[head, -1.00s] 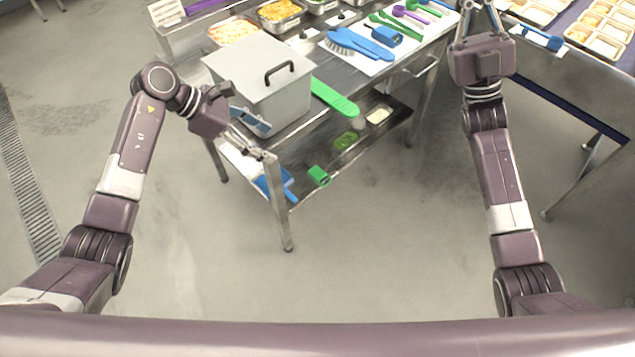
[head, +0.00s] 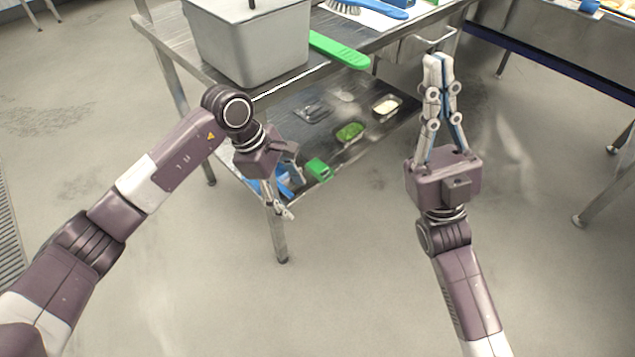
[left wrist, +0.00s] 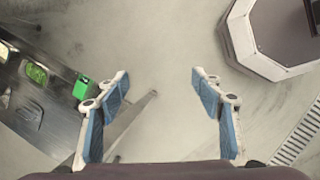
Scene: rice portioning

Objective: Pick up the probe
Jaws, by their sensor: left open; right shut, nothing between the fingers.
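I cannot pick out a probe for certain. On the lower shelf (head: 325,150) of the steel table, a small green box (head: 318,168) lies near the front edge, with a blue item (head: 284,180) beside it, partly hidden by my left gripper. My left gripper (head: 281,208) points down, open and empty, close to the front table leg. In the left wrist view its fingers (left wrist: 160,80) are wide apart with bare floor between them; the green box (left wrist: 82,88) shows left of them. My right gripper (head: 438,58) is shut and empty, pointing up the picture near the table's right end.
A grey lidded box (head: 250,45) and a green-handled tool (head: 340,50) are on the table top. Small trays with green (head: 350,132) and white (head: 387,104) food stand on the lower shelf. Another counter (head: 560,65) is at right. The floor in front is clear.

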